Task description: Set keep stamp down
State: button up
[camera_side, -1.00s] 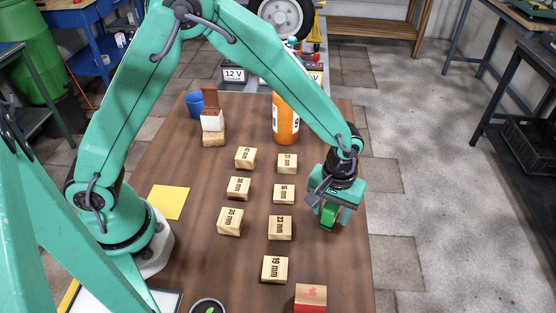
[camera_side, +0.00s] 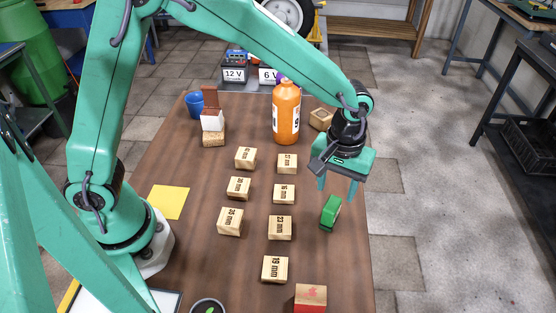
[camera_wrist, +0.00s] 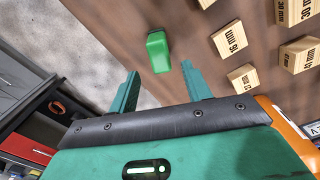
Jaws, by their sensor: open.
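A green stamp (camera_side: 330,212) stands on the brown table near its right edge, to the right of the wooden blocks. It also shows in the wrist view (camera_wrist: 158,50), beyond the fingertips and between their lines. No lettering on it can be read. My gripper (camera_side: 336,187) is open and empty, raised above and slightly behind the stamp, with its fingers pointing down. The fingertips look clear of the stamp in both views.
Several wooden blocks marked in mm (camera_side: 280,228) stand in two columns left of the stamp. A block with a red base (camera_side: 310,298) is at the front, an orange bottle (camera_side: 286,112) behind. A hollow wooden block (camera_side: 321,119) is at back right. Table is bare around the stamp.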

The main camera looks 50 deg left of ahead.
aim_at(330, 200)
jog(key=shift+r, duration=1.95)
jog(key=s+a+r+m+t, duration=0.25)
jog(key=s+a+r, duration=0.35)
jog(key=a+r, duration=0.5)
jog(key=s+a+m+t, duration=0.2)
jog(key=s+a+t, duration=0.1)
jog(key=s+a, duration=0.7)
jog(key=shift+r, duration=0.25)
jog(key=shift+s, duration=0.1)
